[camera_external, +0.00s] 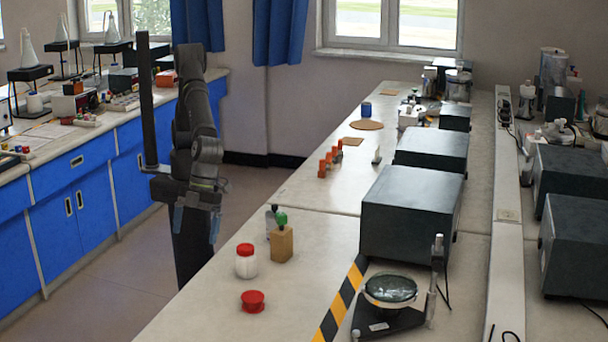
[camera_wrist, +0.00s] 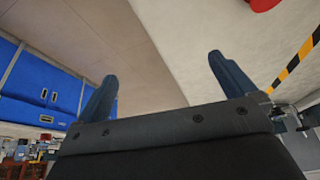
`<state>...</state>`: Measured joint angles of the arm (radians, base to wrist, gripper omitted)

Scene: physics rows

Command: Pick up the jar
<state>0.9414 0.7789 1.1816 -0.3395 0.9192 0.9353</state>
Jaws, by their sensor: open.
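A white jar with a red lid (camera_external: 246,262) stands upright on the near part of the bench in the external view. A low red round object (camera_external: 252,301) sits in front of it. My gripper (camera_external: 197,222) hangs left of the jar, above and beside the bench's left edge, apart from the jar. In the wrist view my gripper (camera_wrist: 165,85) shows two blue-grey fingers spread wide with nothing between them. A red thing (camera_wrist: 262,4) is cut off at the top of the wrist view; I cannot tell which red object it is.
A wooden block with a green top (camera_external: 281,240) and a grey bottle (camera_external: 271,221) stand just behind the jar. A dark box (camera_external: 411,215), striped tape (camera_external: 341,300) and a glass-topped device (camera_external: 390,290) lie to the right. The bench front (camera_external: 200,315) is clear.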

